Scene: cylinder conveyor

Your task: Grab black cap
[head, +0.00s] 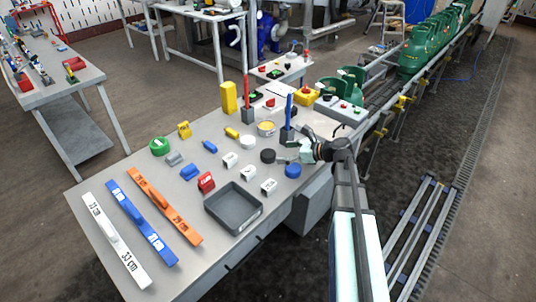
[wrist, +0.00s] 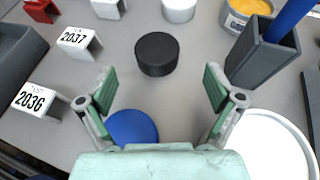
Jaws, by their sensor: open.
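The black cap (head: 268,156) is a short round disc lying on the grey table. In the wrist view the black cap (wrist: 157,54) lies ahead of the fingers, centred between them and apart from both. My gripper (head: 289,151) is over the table's right edge, to the right of the cap. In the wrist view my gripper (wrist: 160,88) shows its two green fingers spread wide with nothing between the tips.
A blue cap (wrist: 132,128) lies nearer, by the left finger. A grey holder (wrist: 262,62) with a blue marker stands to the right. White numbered blocks (wrist: 79,40) and a grey tray (head: 233,208) are left. A white cap (wrist: 179,9) lies beyond.

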